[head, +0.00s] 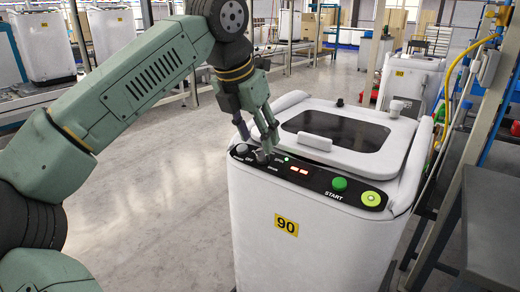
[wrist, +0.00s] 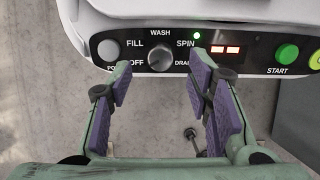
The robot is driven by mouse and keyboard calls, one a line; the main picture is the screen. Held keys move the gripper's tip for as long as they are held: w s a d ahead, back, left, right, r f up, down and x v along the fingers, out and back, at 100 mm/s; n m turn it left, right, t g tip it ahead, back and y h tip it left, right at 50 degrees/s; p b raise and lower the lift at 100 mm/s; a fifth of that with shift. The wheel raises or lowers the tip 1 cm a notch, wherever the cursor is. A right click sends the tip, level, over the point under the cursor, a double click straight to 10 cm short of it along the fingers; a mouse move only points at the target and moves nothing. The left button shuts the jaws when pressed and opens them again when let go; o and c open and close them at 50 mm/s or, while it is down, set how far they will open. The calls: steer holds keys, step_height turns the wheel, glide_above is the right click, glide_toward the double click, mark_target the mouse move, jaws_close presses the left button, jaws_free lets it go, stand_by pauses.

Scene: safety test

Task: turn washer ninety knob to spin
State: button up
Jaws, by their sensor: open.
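Washer ninety (head: 320,240) is a white top-loading machine with a yellow "90" label and a black control panel on its front upper edge. Its grey round knob (wrist: 160,55) has WASH above, FILL and OFF at left, SPIN and DRAIN at right; I cannot tell which mark it points to. The knob also shows in the head view (head: 262,156). My gripper (wrist: 163,72) is open, purple-padded fingers spread on either side of the knob in the wrist view. In the head view my gripper (head: 258,140) is at the panel's left end. Contact with the knob is unclear.
A power button (wrist: 108,48) is left of the knob. A green light, a red display (wrist: 225,50) and a green START button (wrist: 287,53) are to its right. The lid (head: 340,135) is closed. Yellow hoses and a post (head: 470,120) stand at right; floor is open at left.

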mark_target(262, 151)
steer(key=shift+x, duration=2.2)
steer(key=shift+c, duration=0.2)
jaws_close()
